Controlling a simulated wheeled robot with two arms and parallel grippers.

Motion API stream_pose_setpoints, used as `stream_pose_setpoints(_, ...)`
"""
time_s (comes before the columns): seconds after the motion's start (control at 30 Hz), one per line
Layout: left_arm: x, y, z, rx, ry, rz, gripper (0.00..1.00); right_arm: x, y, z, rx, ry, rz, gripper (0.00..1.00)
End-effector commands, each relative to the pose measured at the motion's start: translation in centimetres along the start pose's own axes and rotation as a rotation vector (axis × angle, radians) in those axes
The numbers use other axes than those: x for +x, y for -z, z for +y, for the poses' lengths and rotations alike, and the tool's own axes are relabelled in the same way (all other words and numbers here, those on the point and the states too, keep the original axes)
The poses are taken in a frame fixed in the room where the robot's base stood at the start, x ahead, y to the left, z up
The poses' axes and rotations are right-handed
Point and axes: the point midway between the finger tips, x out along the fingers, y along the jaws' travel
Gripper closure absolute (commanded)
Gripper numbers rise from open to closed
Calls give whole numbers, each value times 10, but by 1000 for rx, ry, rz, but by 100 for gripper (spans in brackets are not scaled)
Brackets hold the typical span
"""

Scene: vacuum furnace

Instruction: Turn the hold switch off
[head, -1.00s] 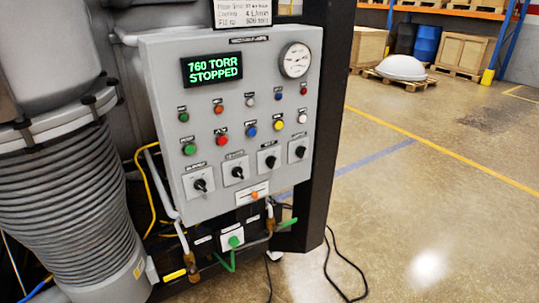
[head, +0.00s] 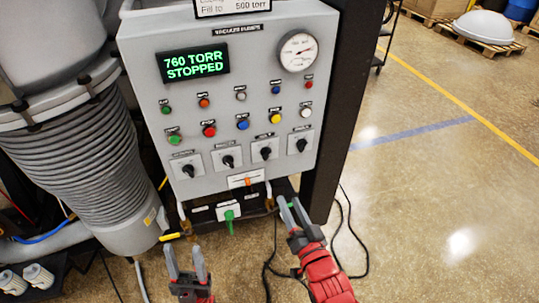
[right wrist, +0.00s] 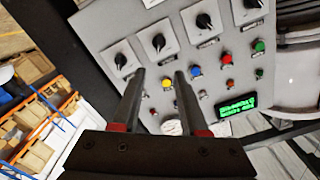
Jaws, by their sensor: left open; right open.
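The grey control panel (head: 215,105) has a row of four black rotary switches on white plates near its bottom: the first (head: 188,170), second (head: 228,161), third (head: 265,153) and fourth (head: 301,145). Their labels are too small to read, so I cannot tell which one is the hold switch. My right gripper (head: 290,208) is open and empty, below the panel's lower right corner. In the right wrist view, its fingers (right wrist: 159,75) appear across the panel, with the switches beyond them. My left gripper (head: 185,262) is open and empty, low in front of the panel's lower left.
The display (head: 195,64) reads 760 TORR STOPPED. A round gauge (head: 298,51) and several coloured buttons sit above the switches. A green-handled valve (head: 229,214) is below the panel. A ribbed cylinder (head: 75,165) stands left, and a dark post (head: 340,120) right. Black cables lie on the floor.

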Motion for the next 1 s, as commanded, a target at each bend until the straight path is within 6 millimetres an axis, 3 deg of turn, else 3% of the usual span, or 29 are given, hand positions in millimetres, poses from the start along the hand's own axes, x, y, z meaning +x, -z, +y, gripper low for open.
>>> stream_pose_setpoints(0.2, -29, -5, 2, 0, 0, 0, 50, 26, -5, 3, -2, 4, 6, 56)
stream_pose_setpoints(0.37, -36, -6, 2, 0, 0, 0, 50, 55, -1, 0, -3, 6, 8, 56)
stream_pose_setpoints(0.7, -8, -1, 0, 0, 0, 0, 50, 122, 4, -2, -2, 1, 2, 56)
stream_pose_setpoints(1.0, 4, 1, 0, 0, 0, 0, 50, 161, 2, 0, -3, -1, 1, 56)
